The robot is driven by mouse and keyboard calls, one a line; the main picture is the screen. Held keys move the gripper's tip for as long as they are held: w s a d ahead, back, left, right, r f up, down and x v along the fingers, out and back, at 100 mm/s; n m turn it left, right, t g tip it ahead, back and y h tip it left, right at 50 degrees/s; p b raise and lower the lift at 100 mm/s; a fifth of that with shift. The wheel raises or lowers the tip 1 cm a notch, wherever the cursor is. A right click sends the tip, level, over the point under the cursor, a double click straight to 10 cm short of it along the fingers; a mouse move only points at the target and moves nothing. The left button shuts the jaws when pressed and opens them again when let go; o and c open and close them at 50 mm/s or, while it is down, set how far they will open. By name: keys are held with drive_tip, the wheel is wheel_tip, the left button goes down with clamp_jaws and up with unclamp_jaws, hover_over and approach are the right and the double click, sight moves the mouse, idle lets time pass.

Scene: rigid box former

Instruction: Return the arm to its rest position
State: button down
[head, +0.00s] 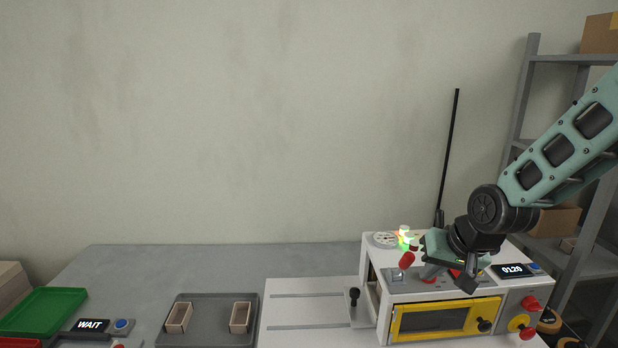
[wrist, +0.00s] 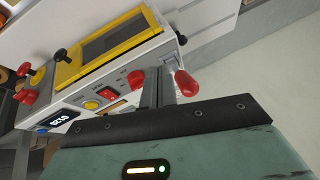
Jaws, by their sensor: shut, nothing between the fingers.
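My gripper (head: 432,272) is over the top front of the white box-forming machine (head: 378,295), and its fingers look shut and empty. In the wrist view the closed fingers (wrist: 158,86) point towards the machine's panel, between a red button (wrist: 136,78) and a red-handled lever (wrist: 187,83). I cannot tell whether they touch anything. My arm reaches in from the right in the head view. The lever's red handle (head: 407,260) shows just left of the gripper. The gripper hides part of the control panel.
The machine has a yellow-framed window (head: 445,318), red knobs (head: 530,303) and a lit display (head: 511,271). A grey tray (head: 210,307) holds two small open boxes. A green tray (head: 45,308) lies at left. A grey shelf rack (head: 524,90) stands at right near my arm.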

drive_tip(key=s+a+n+g+h+b, duration=0.1)
drive_tip(key=s+a+n, duration=0.3)
drive_tip(key=s, duration=1)
drive_tip(key=s+a+n+g+b, duration=0.2)
drive_tip(key=s+a+n+g, duration=0.2)
drive_tip(key=s, duration=1)
drive_tip(key=a+n, duration=0.1)
drive_tip(key=a, duration=0.1)
drive_tip(key=shift+s+a+r+h+b, duration=0.2)
drive_tip(key=shift+s+a+h+b, duration=0.1)
drive_tip(key=shift+a+h, duration=0.1)
